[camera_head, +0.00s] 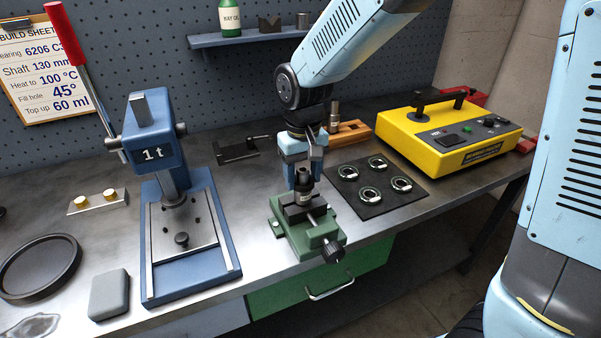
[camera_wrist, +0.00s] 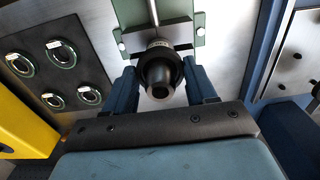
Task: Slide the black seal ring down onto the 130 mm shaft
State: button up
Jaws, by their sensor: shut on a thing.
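The 130 mm shaft (camera_wrist: 163,87) stands upright in the green vise (camera_head: 322,237), with a pale label on its side. The black seal ring (camera_wrist: 178,68) is around the shaft, and the shaft's end shows through it in the wrist view. My gripper (camera_wrist: 162,77) is shut on the ring, one blue finger on each side. In the head view my gripper (camera_head: 302,178) points down over the vise; its fingers partly hide the ring there. How far the ring is from the vise jaws is hard to tell.
A blue press (camera_head: 154,140) stands left of the vise. A dark mat (camera_head: 383,201) with several bearings lies to the right, with a yellow heater (camera_head: 448,130) behind it. A wooden block (camera_head: 352,132) holding another shaft stands behind the gripper. A shelf (camera_head: 262,37) hangs above.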

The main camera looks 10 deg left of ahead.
jog(key=o, duration=1.1)
jog(key=shift+c, duration=0.5)
jog(key=shift+r, duration=0.1)
jog(key=shift+w+r, duration=0.1)
jog(key=shift+r, duration=4.3)
